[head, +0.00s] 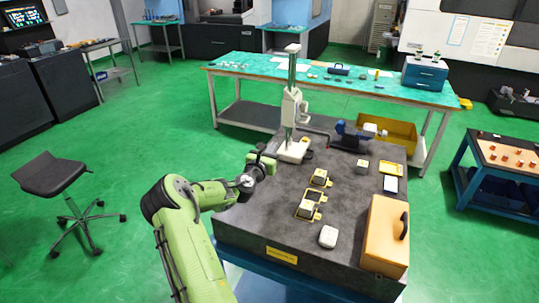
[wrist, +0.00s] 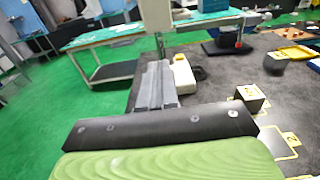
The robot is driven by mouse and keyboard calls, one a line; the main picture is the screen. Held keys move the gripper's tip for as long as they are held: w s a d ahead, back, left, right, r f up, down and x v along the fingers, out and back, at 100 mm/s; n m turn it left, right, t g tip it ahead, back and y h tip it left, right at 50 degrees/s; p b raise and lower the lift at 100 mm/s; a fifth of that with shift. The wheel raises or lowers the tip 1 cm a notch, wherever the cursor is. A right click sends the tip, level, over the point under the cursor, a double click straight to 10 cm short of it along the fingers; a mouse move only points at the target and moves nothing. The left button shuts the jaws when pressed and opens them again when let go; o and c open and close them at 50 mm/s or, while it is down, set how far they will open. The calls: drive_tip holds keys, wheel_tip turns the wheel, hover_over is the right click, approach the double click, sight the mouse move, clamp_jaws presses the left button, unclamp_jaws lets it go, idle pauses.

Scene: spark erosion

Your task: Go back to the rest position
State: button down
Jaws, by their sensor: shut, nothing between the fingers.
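My green arm reaches from the bottom of the head view over the left side of a dark granite table (head: 255,225). My gripper (head: 268,158) is close to the white height stand (head: 290,105); whether they touch I cannot tell. In the wrist view my gripper's grey fingers (wrist: 157,84) are together with nothing between them. The white foot of the stand (wrist: 183,75) is just right of the fingertips.
Metal blocks sit in yellow-marked spots on the granite, one at the middle (head: 320,176) and one nearer (head: 306,208). A white rounded item (head: 328,236) and an orange case (head: 385,235) stand at the front right. A stool (head: 55,172) stands left on open green floor.

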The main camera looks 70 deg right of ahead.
drive_tip(key=shift+a+r, duration=0.15)
drive_tip(key=shift+a, duration=1)
